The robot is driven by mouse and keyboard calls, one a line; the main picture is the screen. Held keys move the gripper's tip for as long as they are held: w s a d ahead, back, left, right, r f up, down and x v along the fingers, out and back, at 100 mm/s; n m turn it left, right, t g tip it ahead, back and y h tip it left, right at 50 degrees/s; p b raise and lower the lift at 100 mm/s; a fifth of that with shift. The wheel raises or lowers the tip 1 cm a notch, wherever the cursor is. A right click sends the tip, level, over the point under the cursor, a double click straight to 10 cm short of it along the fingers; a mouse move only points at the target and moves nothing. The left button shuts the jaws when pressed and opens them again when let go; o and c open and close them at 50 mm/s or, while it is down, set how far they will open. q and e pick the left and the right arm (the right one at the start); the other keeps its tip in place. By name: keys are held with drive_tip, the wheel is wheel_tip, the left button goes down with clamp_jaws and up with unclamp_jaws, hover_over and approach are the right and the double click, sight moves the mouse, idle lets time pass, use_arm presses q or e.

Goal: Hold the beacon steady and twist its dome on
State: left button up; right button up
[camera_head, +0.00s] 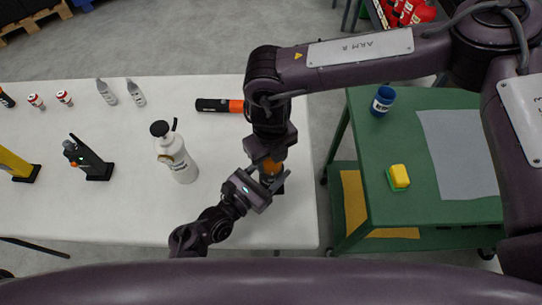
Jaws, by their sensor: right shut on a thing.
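The beacon (277,188) stands near the right end of the white table, mostly hidden by my grippers; a little of its dark body shows. The orange dome (271,168) shows at its top. My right gripper (269,160) reaches down from above and is shut on the dome. I cannot tell whether the dome is seated on the body. My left gripper (270,192) comes in low from the left, with its fingers at the beacon's body; whether they are closed on it is hidden.
A white pump bottle (178,158) and a black-and-orange flashlight (218,105) stand or lie left of the beacon. More small items are further left on the white table (125,215).

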drive_tip(key=n, duration=0.3)
drive_tip(key=shift+n, duration=0.4)
drive_tip(key=n, duration=0.3)
drive_tip(key=shift+n, duration=0.3)
drive_tip(key=n, duration=0.3)
drive_tip(key=shift+n, duration=0.3)
use_arm(q)
drive_tip(key=shift+f, duration=0.1)
use_arm(e)
drive_tip(key=shift+n, duration=1.8)
drive_tip(key=o, duration=1)
drive_tip(key=shift+s, duration=0.1)
